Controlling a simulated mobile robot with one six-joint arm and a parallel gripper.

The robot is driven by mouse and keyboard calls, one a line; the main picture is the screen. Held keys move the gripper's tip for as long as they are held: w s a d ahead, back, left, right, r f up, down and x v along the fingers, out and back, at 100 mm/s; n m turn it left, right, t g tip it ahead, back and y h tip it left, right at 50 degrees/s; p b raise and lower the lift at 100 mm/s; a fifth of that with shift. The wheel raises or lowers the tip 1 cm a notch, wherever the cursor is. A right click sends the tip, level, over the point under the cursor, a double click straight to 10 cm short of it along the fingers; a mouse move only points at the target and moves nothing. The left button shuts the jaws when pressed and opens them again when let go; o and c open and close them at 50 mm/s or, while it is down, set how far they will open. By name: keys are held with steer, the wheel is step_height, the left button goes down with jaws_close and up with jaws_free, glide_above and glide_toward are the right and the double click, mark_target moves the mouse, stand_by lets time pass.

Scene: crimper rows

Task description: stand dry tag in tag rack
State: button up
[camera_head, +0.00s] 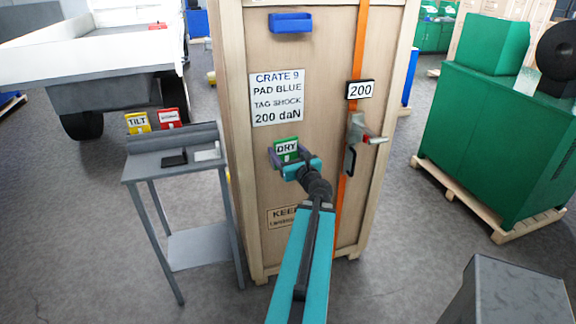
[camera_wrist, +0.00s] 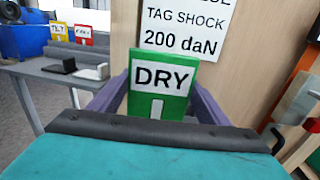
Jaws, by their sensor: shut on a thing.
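My gripper (camera_head: 290,158) is shut on the green DRY tag (camera_head: 286,147), in front of the wooden crate's face. In the wrist view the dry tag (camera_wrist: 159,86) stands upright between the purple fingers, its label facing the camera. The tag rack (camera_head: 172,136) is a grey raised ledge along the back of the small grey table, left of the crate. A yellow TILT tag (camera_head: 138,123) and a red tag (camera_head: 169,118) stand in it. The rack also shows in the wrist view (camera_wrist: 84,50), left of my gripper. I cannot tell whether the dry tag touches the crate.
The tall crate (camera_head: 300,20) has a blue tray (camera_head: 290,22), an orange strap (camera_head: 362,40) and a tensioner handle (camera_head: 352,150). Green machinery (camera_head: 490,140) stands at right.

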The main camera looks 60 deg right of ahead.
mark_target(282, 145)
steer(key=shift+w+a+r+n+t+y+b, duration=0.15)
steer(key=shift+a+r+y+b, duration=0.2)
steer(key=shift+b, duration=1.15)
steer(key=shift+w+a+r+n+t+y+b, duration=0.15)
steer(key=shift+r+b, duration=0.3)
steer(key=shift+b, duration=1)
steer(key=a+r+b, duration=0.1)
steer(key=b, duration=0.4)
steer(key=shift+s+r, duration=0.1)
steer(key=shift+r, duration=0.05)
steer(key=b, duration=0.2)
steer(key=a+b, duration=0.1)
steer(key=b, duration=0.1)
steer(key=shift+s+a+r+b, duration=0.25)
steer(key=shift+s+r+b, duration=0.05)
steer(key=shift+r+b, duration=0.1)
steer(key=a+b, duration=0.1)
steer(key=b, duration=0.1)
steer(key=s+b, duration=0.1)
steer(key=b, duration=0.1)
steer(key=shift+a+r, duration=0.3)
steer(key=shift+a, duration=0.05)
steer(key=shift+s+a+r+b, duration=0.25)
steer(key=shift+s+a+b, duration=0.1)
steer(key=shift+b, duration=0.75)
steer(key=shift+r, duration=0.15)
